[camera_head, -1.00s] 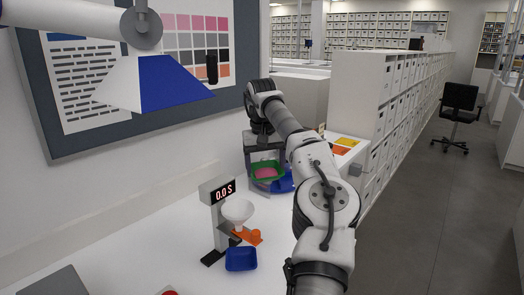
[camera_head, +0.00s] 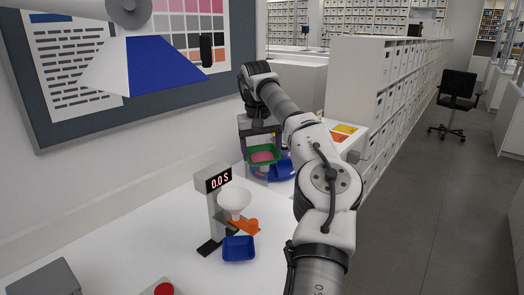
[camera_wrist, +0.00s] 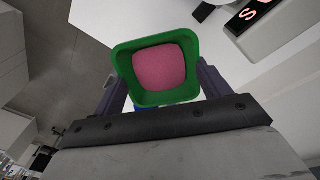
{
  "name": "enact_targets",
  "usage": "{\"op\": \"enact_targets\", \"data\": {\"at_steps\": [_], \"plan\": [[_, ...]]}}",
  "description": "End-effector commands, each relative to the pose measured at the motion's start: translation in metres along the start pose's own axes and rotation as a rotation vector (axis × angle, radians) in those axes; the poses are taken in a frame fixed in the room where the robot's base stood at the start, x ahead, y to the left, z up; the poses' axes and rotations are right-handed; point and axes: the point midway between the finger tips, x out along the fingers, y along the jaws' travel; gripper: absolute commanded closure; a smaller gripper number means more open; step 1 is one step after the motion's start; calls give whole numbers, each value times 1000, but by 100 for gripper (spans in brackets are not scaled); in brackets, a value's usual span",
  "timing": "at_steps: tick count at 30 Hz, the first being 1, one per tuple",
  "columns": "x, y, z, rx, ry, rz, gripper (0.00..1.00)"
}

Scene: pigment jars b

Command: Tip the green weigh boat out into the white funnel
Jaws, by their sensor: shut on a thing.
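The green weigh boat (camera_head: 251,158) holds a pink mass; it is a square, open dish, also seen in the wrist view (camera_wrist: 159,99). My gripper (camera_wrist: 162,88) is shut on it, with a dark finger on each side. The boat looks about level and is held above the bench, at the far end. In the head view my gripper (camera_head: 262,143) is partly hidden by my wrist. The white funnel (camera_head: 234,200) sits in a stand with a display reading 0.0 S, nearer and left of the boat, apart from it.
An orange piece (camera_head: 246,227) is under the funnel. A blue weigh boat (camera_head: 239,249) stands in front of the stand. Another blue dish (camera_head: 284,171) lies beside and below the green boat. A red button (camera_head: 163,289) and grey box (camera_head: 45,279) are at the near left.

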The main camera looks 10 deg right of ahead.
Motion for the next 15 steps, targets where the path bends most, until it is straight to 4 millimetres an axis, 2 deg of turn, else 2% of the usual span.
{"op": "enact_targets", "data": {"at_steps": [15], "plan": [[13,-5,6,0,40,39,46]]}}
